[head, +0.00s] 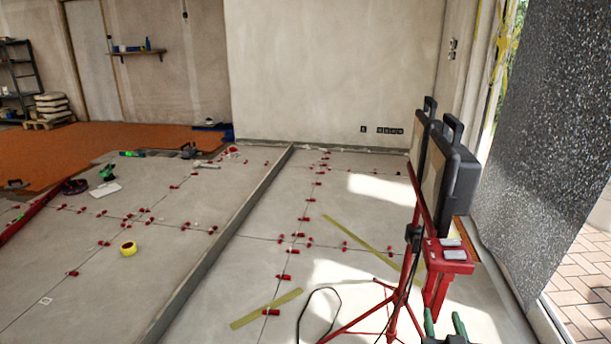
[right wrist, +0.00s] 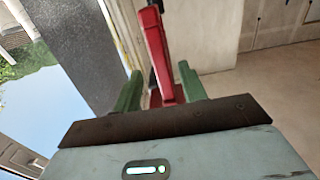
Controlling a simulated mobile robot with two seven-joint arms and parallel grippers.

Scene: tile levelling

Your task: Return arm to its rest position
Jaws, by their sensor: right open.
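My right gripper (head: 444,322) shows at the bottom edge of the head view, low and right of centre. Its two green fingers stand apart, open, in front of the red lamp stand (head: 437,285). In the right wrist view the gripper (right wrist: 160,82) is also open, with a red bar (right wrist: 156,50) seen between and beyond the fingers. I see nothing held, and cannot tell how far the bar is from the fingers. My left gripper is not in view.
Grey floor tiles carry several red levelling wedges (head: 284,277). Dark work lamps (head: 459,190) top the tripod, whose legs and black cable spread over the floor. A speckled dark panel (head: 545,140) stands at right.

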